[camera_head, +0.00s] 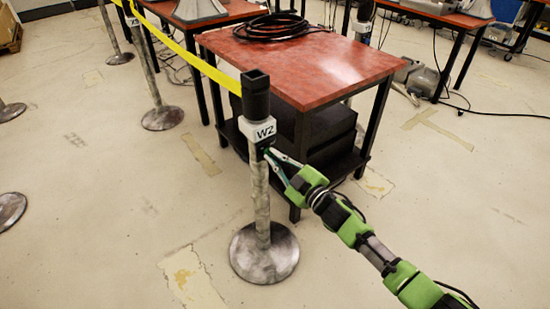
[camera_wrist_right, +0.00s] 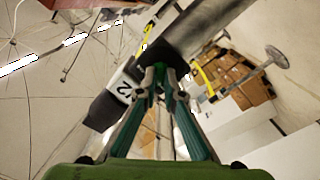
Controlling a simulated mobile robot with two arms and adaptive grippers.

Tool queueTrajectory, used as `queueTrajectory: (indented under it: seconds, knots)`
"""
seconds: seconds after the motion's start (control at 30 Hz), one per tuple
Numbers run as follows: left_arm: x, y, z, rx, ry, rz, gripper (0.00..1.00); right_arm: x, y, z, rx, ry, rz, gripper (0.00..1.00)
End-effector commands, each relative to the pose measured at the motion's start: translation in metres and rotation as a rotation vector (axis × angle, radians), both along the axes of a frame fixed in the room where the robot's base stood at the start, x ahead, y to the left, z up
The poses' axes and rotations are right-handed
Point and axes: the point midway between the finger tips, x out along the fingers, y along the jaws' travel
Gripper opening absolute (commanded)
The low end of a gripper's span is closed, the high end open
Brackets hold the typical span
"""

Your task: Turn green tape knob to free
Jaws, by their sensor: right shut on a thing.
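The stanchion post labelled W2 (camera_head: 260,195) stands upright on its round base, with a black head (camera_head: 256,95) and a yellow tape (camera_head: 205,68) running from it to the upper left. My right gripper (camera_head: 268,152) reaches in from the lower right to the post just below the white W2 label (camera_head: 261,131). In the wrist view, the right fingertips (camera_wrist_right: 160,74) meet at the post beside the label. They are shut on the green tape knob, which the fingers hide almost wholly, so its turn position cannot be read. My left gripper is not in view.
A red-topped table (camera_head: 320,62) with a coiled black cable (camera_head: 272,26) stands right behind the post, a black box on its lower shelf. Another post (camera_head: 155,80) holds the tape farther back.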

Motion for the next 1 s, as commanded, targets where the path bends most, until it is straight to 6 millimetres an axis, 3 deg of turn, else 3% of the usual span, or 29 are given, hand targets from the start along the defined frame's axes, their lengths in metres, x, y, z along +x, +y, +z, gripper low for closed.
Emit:
queueTrajectory:
  seconds: [0.73, 0.77, 0.8, 1.0]
  knots:
    - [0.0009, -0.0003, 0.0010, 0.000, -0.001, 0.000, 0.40, -0.0005, -0.0001, -0.0015, -0.069, -0.047, 0.000, 0.00]
    - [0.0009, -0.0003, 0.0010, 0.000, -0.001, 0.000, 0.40, -0.0005, -0.0001, -0.0015, -0.069, -0.047, 0.000, 0.16]
    - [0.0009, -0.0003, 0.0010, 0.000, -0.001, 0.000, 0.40, -0.0005, -0.0001, -0.0015, -0.069, -0.047, 0.000, 0.25]
    - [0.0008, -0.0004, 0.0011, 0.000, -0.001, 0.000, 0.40, -0.0003, -0.0001, -0.0009, -0.066, -0.046, 0.000, 0.25]
